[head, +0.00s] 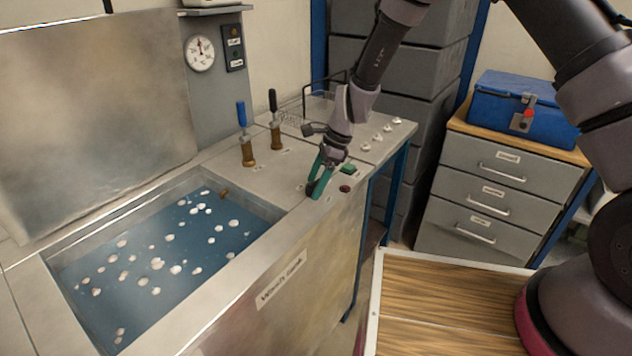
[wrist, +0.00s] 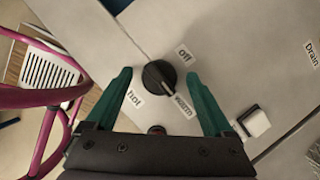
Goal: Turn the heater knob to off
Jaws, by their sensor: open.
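The heater knob (wrist: 158,76) is a round black knob on the grey tank top, with the labels "off" (wrist: 184,54), "warm" (wrist: 184,105) and "hot" (wrist: 134,98) around it. A pale mark on the knob appears to face the "warm" label. My gripper (wrist: 159,74) is open, with one green finger on each side of the knob and a gap at both sides. In the head view my gripper (head: 320,178) points down at the tank's front edge and partly hides the knob.
Two upright valve levers, one blue (head: 242,116) and one black (head: 273,103), stand behind left. The water-filled tank (head: 270,212) opens at left.

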